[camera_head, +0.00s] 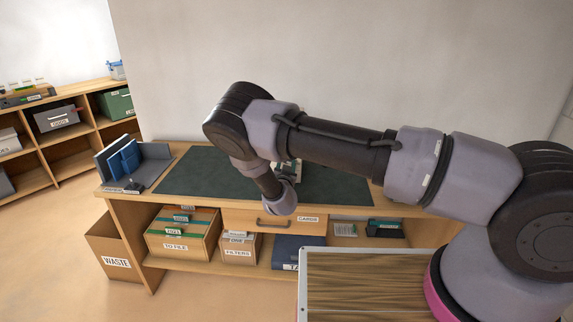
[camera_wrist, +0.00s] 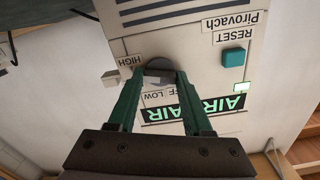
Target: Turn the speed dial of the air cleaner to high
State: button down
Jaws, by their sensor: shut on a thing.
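The air cleaner's pale front panel (camera_wrist: 190,45) shows upside down in the wrist view. It carries a dark grey round speed dial (camera_wrist: 158,64) with HIGH, LOW and partly covered OFF labels around it. My gripper (camera_wrist: 155,78) has its two green fingers on either side of the dial's grip, shut on it. I cannot tell which label the dial points to. A teal reset button (camera_wrist: 233,57) and a green AIR sign (camera_wrist: 190,106) are on the panel. In the head view my arm hides the gripper and nearly all of the air cleaner on the desk.
The desk has a dark green mat (camera_head: 205,172), with blue folders (camera_head: 125,158) at its left. Below are a drawer (camera_head: 270,220) and boxes. A waste box (camera_head: 113,250) stands at the left. Shelves (camera_head: 75,130) stand behind it. The mat's left part is clear.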

jog(key=shift+s+f, duration=0.1)
jog(key=shift+f, duration=0.05)
jog(key=shift+c, duration=1.6)
grip_release()
jog(key=s, duration=1)
jog(key=shift+s+a, duration=0.2)
jog(key=shift+s, duration=0.2)
